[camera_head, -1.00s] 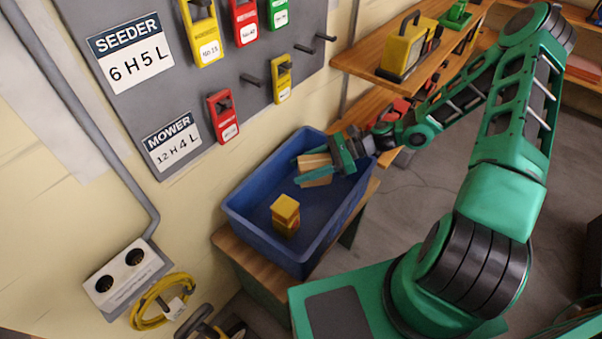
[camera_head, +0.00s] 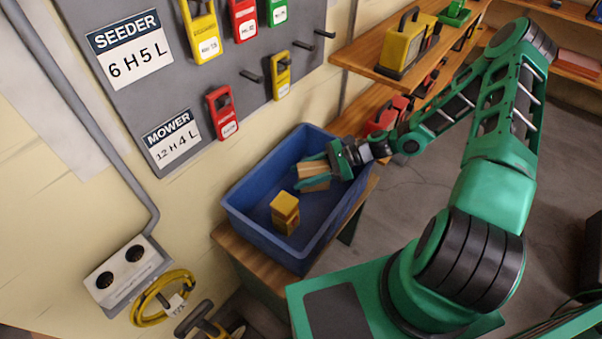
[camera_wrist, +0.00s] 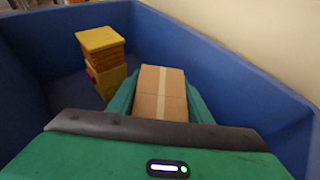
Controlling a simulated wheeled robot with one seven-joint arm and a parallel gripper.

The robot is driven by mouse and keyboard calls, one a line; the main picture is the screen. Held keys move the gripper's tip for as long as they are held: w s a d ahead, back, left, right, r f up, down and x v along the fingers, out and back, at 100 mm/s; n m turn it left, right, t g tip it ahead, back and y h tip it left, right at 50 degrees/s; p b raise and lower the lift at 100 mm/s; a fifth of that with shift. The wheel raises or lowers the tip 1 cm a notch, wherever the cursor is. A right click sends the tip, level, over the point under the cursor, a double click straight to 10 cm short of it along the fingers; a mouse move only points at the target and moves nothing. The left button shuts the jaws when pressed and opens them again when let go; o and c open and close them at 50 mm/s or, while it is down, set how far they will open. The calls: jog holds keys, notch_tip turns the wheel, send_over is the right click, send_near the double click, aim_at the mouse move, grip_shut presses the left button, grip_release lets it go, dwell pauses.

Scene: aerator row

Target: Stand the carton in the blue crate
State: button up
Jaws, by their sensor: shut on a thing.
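The tan carton (camera_head: 313,175) with a pale tape strip is between the green fingers of my gripper (camera_head: 314,173), inside the blue crate (camera_head: 241,226). My gripper is shut on the carton. In the wrist view the carton (camera_wrist: 161,92) shows its taped face between the two fingers (camera_wrist: 160,100). Its lower end is hidden, so I cannot tell whether it touches the crate floor. A yellow box or stack (camera_head: 285,211) stands in the crate, apart from the carton; it also shows in the wrist view (camera_wrist: 103,60).
The crate stands on a wooden bench (camera_head: 240,250) against the wall. A pegboard with padlock tags (camera_head: 222,112) hangs behind it. Wooden shelves (camera_head: 385,75) with a yellow case (camera_head: 400,48) lie to the right. The crate floor around the yellow stack is mostly clear.

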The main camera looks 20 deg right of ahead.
jog(key=o, duration=1.4)
jog(key=shift+r, duration=0.45)
jog(key=v, duration=1.2)
jog(key=shift+r, duration=0.1)
